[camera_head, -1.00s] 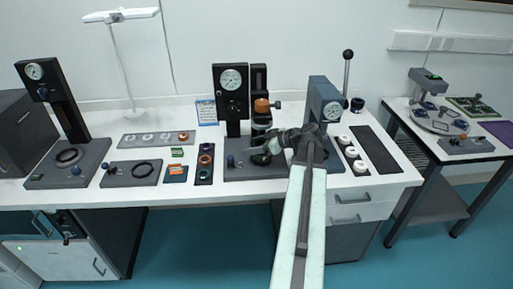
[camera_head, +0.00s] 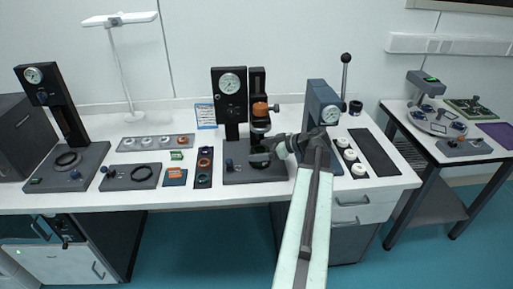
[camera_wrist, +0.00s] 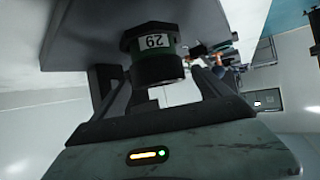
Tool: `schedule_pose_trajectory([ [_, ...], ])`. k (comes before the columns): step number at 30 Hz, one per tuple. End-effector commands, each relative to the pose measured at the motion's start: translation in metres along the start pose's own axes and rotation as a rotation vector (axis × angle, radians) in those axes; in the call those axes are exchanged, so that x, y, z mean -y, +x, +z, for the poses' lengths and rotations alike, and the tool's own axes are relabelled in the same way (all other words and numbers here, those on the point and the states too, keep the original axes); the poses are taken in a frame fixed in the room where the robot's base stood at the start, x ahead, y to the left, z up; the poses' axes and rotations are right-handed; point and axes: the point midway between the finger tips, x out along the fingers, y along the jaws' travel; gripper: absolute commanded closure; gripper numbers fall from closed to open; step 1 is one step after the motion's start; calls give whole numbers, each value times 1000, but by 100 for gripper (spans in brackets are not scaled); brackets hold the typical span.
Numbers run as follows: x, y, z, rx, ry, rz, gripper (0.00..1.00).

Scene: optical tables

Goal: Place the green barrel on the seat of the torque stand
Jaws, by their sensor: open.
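The green barrel (camera_wrist: 155,50) is a short dark cylinder with a green band and a white label reading 29, shown upside down in the wrist view. Its far end meets a grey plate (camera_wrist: 85,30). My gripper (camera_wrist: 155,85) is open, its fingers on either side of the barrel's near end, with gaps visible. In the head view my gripper (camera_head: 262,152) is low over the grey base (camera_head: 240,175) of the middle stand, which has a round dial (camera_head: 230,83). There the arm and gripper hide the barrel. I cannot tell whether it sits fully in a seat.
An orange knob (camera_head: 260,107) sits on the column behind my gripper. A grey lever press (camera_head: 320,105) stands close on the right. A dark strip with rings (camera_head: 203,180) lies to the left. Another dial stand (camera_head: 62,110) is at the far left.

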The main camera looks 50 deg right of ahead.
Motion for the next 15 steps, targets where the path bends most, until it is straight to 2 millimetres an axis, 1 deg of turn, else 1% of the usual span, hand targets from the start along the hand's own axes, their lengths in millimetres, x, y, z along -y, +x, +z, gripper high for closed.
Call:
schedule_pose_trajectory([
  [1, 0, -18, -6, 0, 2, 3, 13],
  [6, 0, -59, -6, 0, 1, 3, 13],
  [10, 0, -78, -4, 0, 1, 1, 13],
  [15, 0, -87, -1, 0, -1, -1, 13],
])
